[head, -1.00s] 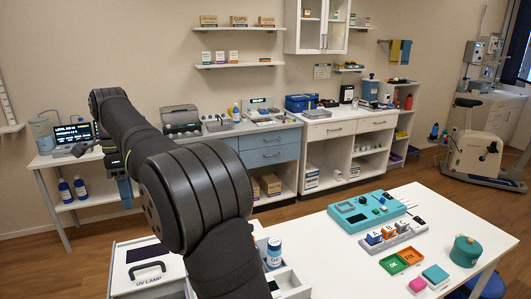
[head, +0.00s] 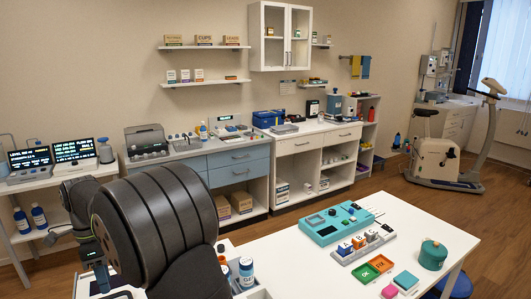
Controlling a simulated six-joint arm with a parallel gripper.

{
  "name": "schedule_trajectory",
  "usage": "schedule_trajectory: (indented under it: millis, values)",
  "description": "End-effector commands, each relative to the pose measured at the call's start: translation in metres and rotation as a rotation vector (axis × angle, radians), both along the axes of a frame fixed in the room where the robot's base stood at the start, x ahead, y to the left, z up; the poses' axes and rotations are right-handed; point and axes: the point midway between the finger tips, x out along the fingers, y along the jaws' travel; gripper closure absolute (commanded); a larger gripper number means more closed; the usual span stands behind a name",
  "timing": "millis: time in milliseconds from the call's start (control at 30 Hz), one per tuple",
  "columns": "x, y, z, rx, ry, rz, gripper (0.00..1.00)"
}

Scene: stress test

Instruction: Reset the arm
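My arm fills the lower left of the head view, with its large dark joint in front. My gripper (head: 101,277) is at the left, small and partly cut off by my own arm, pointing down. Its fingers are too small and dark to tell whether they are open or shut. I see nothing clearly held in it.
The white table (head: 290,262) at the right holds a teal device (head: 335,222), a grey rack of lettered blocks (head: 366,244), a green tray (head: 361,273), an orange tray (head: 380,263) and a teal pot (head: 433,254). Bottles (head: 246,271) stand by my arm. Counters line the wall.

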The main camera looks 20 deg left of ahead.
Motion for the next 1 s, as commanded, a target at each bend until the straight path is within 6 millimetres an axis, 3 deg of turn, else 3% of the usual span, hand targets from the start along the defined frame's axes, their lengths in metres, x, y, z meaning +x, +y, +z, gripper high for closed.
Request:
schedule_trajectory:
  millis: [133,367,767,1000]
  values:
    - [-0.003,-0.003,-0.021,-0.003,0.001,0.000,0.67]
    - [-0.005,-0.005,-0.033,-0.001,0.001,0.000,0.67]
    - [-0.005,-0.004,-0.029,0.001,-0.001,0.000,0.67]
    - [0.001,0.001,0.002,0.004,-0.002,0.000,0.67]
